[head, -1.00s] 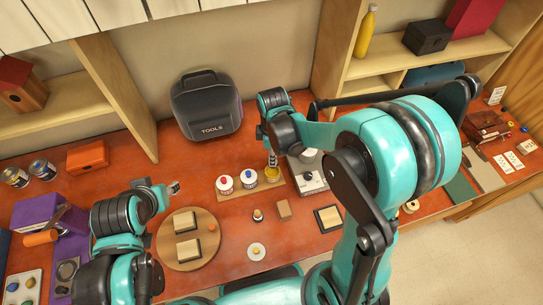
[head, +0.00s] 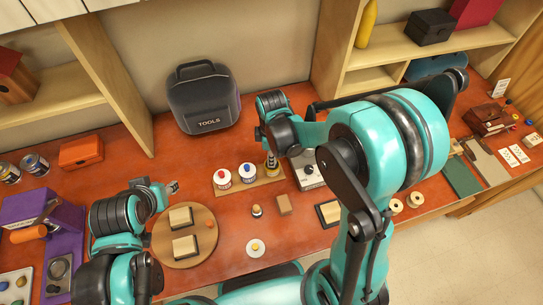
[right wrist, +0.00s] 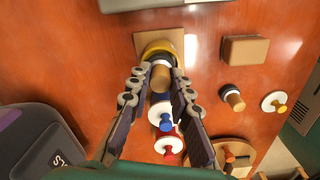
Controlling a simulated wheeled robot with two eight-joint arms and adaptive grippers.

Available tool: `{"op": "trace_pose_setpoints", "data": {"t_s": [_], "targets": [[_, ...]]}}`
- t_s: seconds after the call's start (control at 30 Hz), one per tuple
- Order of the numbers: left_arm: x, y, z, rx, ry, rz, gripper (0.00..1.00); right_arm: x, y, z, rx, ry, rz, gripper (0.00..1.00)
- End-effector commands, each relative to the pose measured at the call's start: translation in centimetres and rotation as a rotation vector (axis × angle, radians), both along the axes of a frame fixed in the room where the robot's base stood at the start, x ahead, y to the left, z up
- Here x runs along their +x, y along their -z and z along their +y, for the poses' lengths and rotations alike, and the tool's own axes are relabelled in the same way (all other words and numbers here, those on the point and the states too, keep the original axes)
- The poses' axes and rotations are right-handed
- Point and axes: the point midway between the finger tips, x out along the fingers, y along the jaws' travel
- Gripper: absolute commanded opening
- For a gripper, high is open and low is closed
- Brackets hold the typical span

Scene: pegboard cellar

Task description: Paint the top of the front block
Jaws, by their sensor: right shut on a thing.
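The front block (head: 185,247) and the back block (head: 180,217) lie on a round wooden board (head: 199,257), with pale tops. My right gripper (head: 271,154) is shut on a brush with a wooden handle, which shows between its fingers in the right wrist view (right wrist: 160,79). The brush is at the yellow paint pot (right wrist: 152,47); I cannot tell how deep its tip is. The red-lidded pot (head: 222,178) and blue-lidded pot (head: 247,173) stand beside it. My left gripper (head: 172,187) is just above the round board's back edge; its jaws are too small to read.
A tool case (head: 203,98) stands behind. Orange tabletop is clear between them.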

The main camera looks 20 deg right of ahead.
Motion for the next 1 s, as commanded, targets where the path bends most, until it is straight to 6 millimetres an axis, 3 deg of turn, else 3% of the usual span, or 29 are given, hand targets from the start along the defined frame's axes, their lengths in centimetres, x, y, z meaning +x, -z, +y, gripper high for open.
{"op": "trace_pose_setpoints", "data": {"t_s": [1.0], "targets": [[0.00,0.89,0.00,0.000,0.000,0.000,0.40,0.00,0.96,0.00,0.000,0.000,0.000,0.00]]}}
